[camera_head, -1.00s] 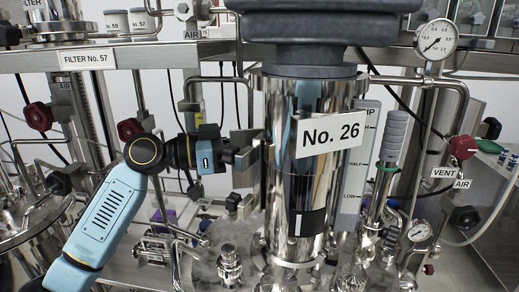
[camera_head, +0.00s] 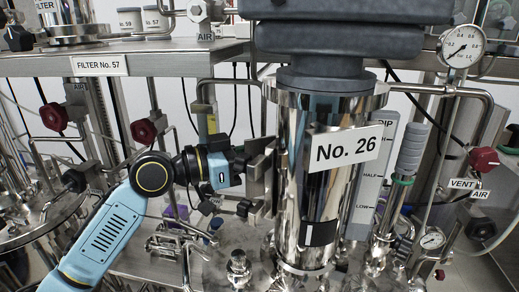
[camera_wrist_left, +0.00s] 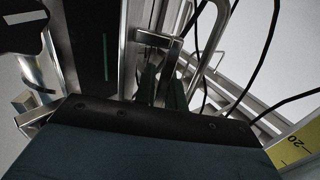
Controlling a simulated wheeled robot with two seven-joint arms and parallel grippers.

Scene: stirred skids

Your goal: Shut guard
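A shiny steel cylinder labelled No. 26 (camera_head: 297,190) stands upright in the middle of the head view. An upright grey metal plate (camera_head: 259,176) stands at its left side; I cannot tell for sure whether this is the guard. My left gripper (camera_head: 243,163) reaches in from the left, its tip at or very close to this plate. In the left wrist view its dark fingers (camera_wrist_left: 162,88) point at a metal bracket (camera_wrist_left: 155,38). Whether they grip anything is unclear. My right gripper is out of view.
Pressure gauges (camera_head: 461,46) and a red vent valve (camera_head: 484,159) stand at the right. A steel shelf (camera_head: 190,57) crosses behind my arm. Red-knobbed valves (camera_head: 143,131) stand at the left. Small fittings (camera_head: 238,268) crowd the skid below the gripper.

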